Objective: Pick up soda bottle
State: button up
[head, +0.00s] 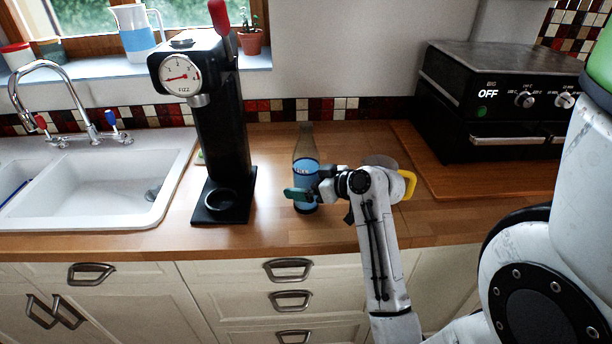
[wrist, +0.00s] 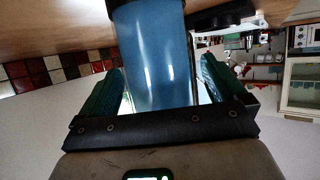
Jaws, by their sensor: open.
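The soda bottle (head: 306,152) stands upright on the wooden counter, with a dark clear neck and a blue label. My gripper (head: 303,194) is at its lower half, reaching in from the right, with a green finger across the bottle's front. In the wrist view, the blue bottle (wrist: 152,50) sits between the two green fingers of my gripper (wrist: 160,80). The jaws are open. A gap shows on the right side of the bottle; contact on the left cannot be told. Part of the bottle's lower body is hidden by the finger.
A black soda maker (head: 222,130) with a gauge stands left of the bottle, beside the white sink (head: 100,180). A black oven (head: 500,95) is at the right on a wooden board (head: 440,170). A yellow curved handle (head: 410,184) shows behind my wrist.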

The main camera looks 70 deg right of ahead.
jog(key=c, duration=1.2)
jog(key=shift+c, duration=0.3)
jog(key=shift+r, duration=0.15)
jog(key=shift+r, duration=0.5)
jog(key=s+r, duration=0.1)
jog(key=r, duration=0.1)
jog(key=s+r+b, duration=0.1)
jog(key=s+r, duration=0.1)
jog(key=r, duration=0.1)
jog(key=s+r, duration=0.1)
jog(key=r, duration=0.1)
jog(key=shift+s+a+r, duration=0.25)
jog(key=shift+s+a, duration=0.05)
jog(key=shift+a, duration=0.1)
jog(key=p, duration=0.1)
send_near(318, 159)
jog(key=shift+s+r, duration=0.6)
jog(key=shift+s, duration=0.25)
